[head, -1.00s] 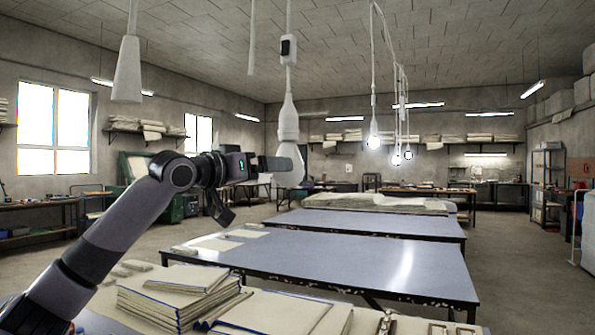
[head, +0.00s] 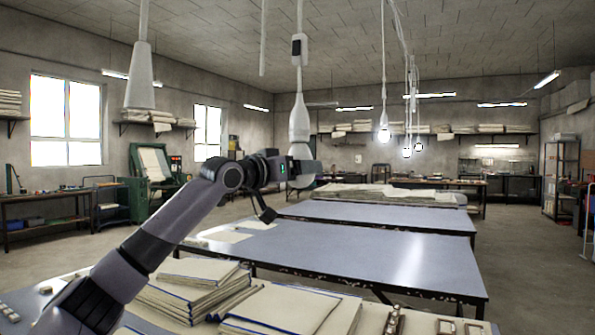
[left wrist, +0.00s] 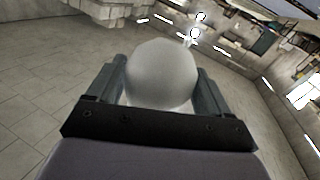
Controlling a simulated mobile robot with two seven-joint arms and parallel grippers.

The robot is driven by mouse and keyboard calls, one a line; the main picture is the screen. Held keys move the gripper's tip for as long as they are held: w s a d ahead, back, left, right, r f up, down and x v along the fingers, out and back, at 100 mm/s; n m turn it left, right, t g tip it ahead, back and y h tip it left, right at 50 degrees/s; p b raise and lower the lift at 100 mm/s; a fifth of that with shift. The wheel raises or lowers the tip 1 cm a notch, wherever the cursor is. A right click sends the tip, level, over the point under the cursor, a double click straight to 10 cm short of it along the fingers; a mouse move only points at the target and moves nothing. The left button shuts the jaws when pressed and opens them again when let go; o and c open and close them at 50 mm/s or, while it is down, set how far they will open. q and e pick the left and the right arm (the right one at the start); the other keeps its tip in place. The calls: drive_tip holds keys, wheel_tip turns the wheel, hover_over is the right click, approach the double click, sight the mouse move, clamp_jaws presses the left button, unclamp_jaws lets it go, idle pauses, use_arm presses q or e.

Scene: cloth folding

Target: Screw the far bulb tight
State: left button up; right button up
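A white, unlit bulb (head: 301,183) hangs under a pale socket (head: 300,122) on a cord in the head view. My left gripper (head: 304,167) is level with the bulb, and its near finger crosses in front of it. In the left wrist view the round bulb (left wrist: 160,72) sits between the two fingers, which appear to touch its sides. How far the bulb is screwed into the socket cannot be told. My right gripper is in neither view.
A cone-shaped pale fitting (head: 140,82) hangs to the left. Lit bulbs (head: 384,136) hang farther back. The air around the bulb is mostly clear.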

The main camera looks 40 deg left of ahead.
use_arm(q)
drive_tip(key=shift+d+f+n+y, duration=0.1)
drive_tip(key=shift+n+y, duration=0.3)
drive_tip(key=shift+y, duration=0.3)
drive_tip(key=shift+n+y+b, duration=0.35)
drive_tip(key=shift+n+y, duration=0.05)
drive_tip(key=shift+y, duration=0.2)
drive_tip(key=o, duration=0.9)
drive_tip(key=shift+o, duration=0.2)
drive_tip(key=s+b, duration=0.2)
drive_tip(key=s, duration=0.5)
drive_tip(key=shift+d+b, duration=0.4)
